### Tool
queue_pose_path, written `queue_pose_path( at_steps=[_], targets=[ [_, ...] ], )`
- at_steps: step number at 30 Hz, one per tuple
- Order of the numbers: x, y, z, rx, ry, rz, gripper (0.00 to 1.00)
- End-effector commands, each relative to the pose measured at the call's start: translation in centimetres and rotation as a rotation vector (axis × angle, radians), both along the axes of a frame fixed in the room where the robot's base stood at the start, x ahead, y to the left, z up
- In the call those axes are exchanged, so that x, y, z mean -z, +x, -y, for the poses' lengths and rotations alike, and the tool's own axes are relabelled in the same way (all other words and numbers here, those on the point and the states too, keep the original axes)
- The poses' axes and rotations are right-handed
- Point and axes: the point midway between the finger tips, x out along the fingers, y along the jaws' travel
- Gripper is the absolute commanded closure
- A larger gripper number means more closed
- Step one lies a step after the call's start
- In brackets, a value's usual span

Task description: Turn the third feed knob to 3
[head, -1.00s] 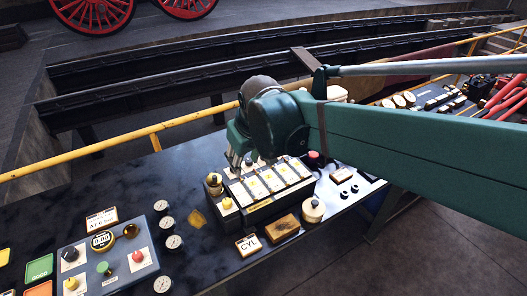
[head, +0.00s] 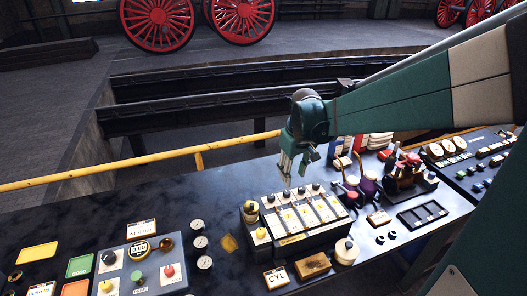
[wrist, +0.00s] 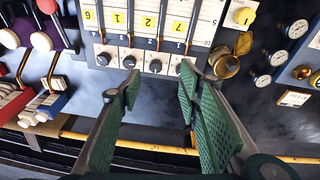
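The feed unit (head: 330,232) is a dark box with white sloped strips, yellow number tags and a row of black knobs along its far edge. In the wrist view the row runs across the picture above my fingers; the third knob, counted from the brass-cup side, appears to be this one (wrist: 129,62). Its pointer setting is too small to read. My gripper (wrist: 158,88) is open and empty, its green fingers apart, with another black knob (wrist: 155,66) showing just beyond the gap. In the head view my gripper (head: 287,172) hangs over the unit's far edge.
A brass cup (head: 250,207) and yellow knob (head: 262,234) sit at the unit's left. Gauges (head: 200,243) stand farther left. Red and purple levers (head: 368,188) stand to the right. A yellow rail (head: 130,168) runs behind.

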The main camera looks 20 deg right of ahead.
Motion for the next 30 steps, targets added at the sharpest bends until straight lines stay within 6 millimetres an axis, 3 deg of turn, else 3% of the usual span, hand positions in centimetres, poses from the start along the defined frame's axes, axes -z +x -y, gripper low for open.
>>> queue_pose_path(
  at_steps=[18,30],
  targets=[
    [5.3,5.6,6.5,-0.033,0.025,-0.139,0.65],
    [7.3,6.6,8.3,-0.046,0.036,-0.177,0.65]
  ],
)
